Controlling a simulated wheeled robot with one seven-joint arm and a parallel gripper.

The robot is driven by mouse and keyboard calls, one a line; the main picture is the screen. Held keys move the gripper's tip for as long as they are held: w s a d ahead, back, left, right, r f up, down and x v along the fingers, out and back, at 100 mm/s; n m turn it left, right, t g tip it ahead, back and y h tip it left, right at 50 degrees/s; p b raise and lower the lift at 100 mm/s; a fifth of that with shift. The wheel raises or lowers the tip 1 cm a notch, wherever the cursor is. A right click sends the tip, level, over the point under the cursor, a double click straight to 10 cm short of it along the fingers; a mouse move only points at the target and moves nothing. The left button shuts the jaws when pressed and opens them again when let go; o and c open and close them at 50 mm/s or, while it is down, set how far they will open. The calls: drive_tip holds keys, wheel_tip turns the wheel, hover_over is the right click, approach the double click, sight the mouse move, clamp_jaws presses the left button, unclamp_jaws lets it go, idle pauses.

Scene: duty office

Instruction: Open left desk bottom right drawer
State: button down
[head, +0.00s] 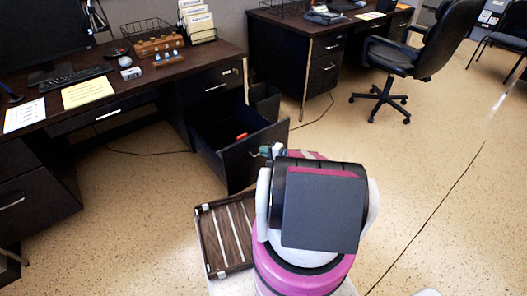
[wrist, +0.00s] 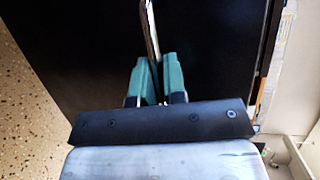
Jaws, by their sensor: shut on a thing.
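The left desk (head: 195,62) has its bottom right drawer (head: 245,160) pulled well out, so its inside shows. A small red thing (head: 241,136) lies in it. My gripper (head: 267,151) is at the drawer's front face, partly hidden by my own arm. In the wrist view, the green fingers of my gripper (wrist: 157,75) are shut on the metal drawer handle (wrist: 150,28), with the dark drawer front (wrist: 210,50) behind them. The upper right drawer (head: 212,84) of this desk is closed.
A dark bin (head: 265,101) stands on the floor behind the open drawer, between the two desks. A second desk (head: 327,52) and a black wheeled chair (head: 405,58) are at the back. A cable (head: 430,213) lies on the floor at right, otherwise wide and clear.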

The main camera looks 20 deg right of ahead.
drive_tip(key=c, duration=1.5)
unclamp_jaws()
drive_tip(key=v, duration=1)
drive_tip(key=shift+s+d+r, duration=0.1)
drive_tip(key=shift+s+d, duration=0.15)
drive_tip(key=shift+d, duration=0.05)
drive_tip(key=shift+a, duration=0.1)
